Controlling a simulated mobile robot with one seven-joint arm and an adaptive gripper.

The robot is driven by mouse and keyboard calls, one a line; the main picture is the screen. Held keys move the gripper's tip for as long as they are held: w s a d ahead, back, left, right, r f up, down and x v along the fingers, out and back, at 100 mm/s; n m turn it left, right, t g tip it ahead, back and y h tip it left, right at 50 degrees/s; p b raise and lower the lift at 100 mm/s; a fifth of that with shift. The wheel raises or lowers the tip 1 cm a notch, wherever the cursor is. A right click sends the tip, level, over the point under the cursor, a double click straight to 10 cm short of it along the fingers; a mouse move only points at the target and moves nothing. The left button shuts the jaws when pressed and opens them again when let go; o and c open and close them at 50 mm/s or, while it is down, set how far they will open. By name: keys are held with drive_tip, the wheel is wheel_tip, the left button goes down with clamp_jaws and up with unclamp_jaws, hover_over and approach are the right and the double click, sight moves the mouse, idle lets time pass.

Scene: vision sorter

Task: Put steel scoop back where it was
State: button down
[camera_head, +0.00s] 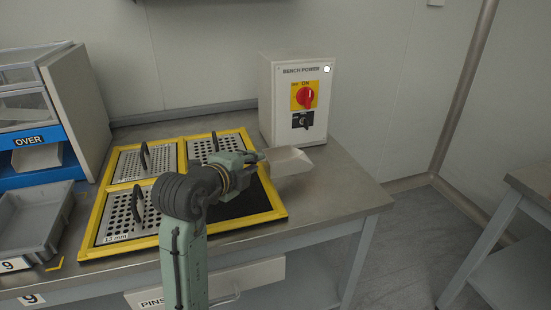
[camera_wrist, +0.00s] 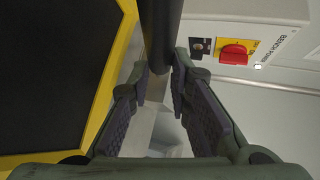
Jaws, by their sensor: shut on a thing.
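The steel scoop (camera_head: 289,162) is in my gripper (camera_head: 262,158), above the right part of the bench. Its pale metal pan points to the right in the head view. In the wrist view its dark round handle (camera_wrist: 159,30) runs down from the top edge between the fingertips of my gripper (camera_wrist: 160,68), which is shut on it. The pale pan (camera_wrist: 165,128) shows behind and between the fingers. The head view hides most of the handle behind my gripper.
A yellow frame (camera_head: 281,211) holds perforated plates with upright black handles; its near-right compartment is black. The bench power box (camera_head: 293,100) stands behind the scoop. A grey tray (camera_head: 35,220) and blue OVER rack (camera_head: 30,140) are at left. Bare bench (camera_head: 325,190) lies right.

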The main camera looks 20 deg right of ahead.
sight(272, 161)
drive_tip(key=w+d, duration=0.3)
drive_tip(key=d, duration=0.1)
drive_tip(key=w+d+p, duration=0.1)
drive_tip(key=w+d, duration=0.1)
drive_tip(key=shift+w+d+f, duration=0.2)
drive_tip(key=shift+w+f, duration=0.15)
drive_tip(key=shift+d+f, duration=0.1)
drive_tip(key=shift+f, duration=1.7)
drive_tip(key=shift+f, duration=0.15)
drive_tip(key=c, duration=1.8)
unclamp_jaws()
drive_tip(key=shift+o, duration=0.2)
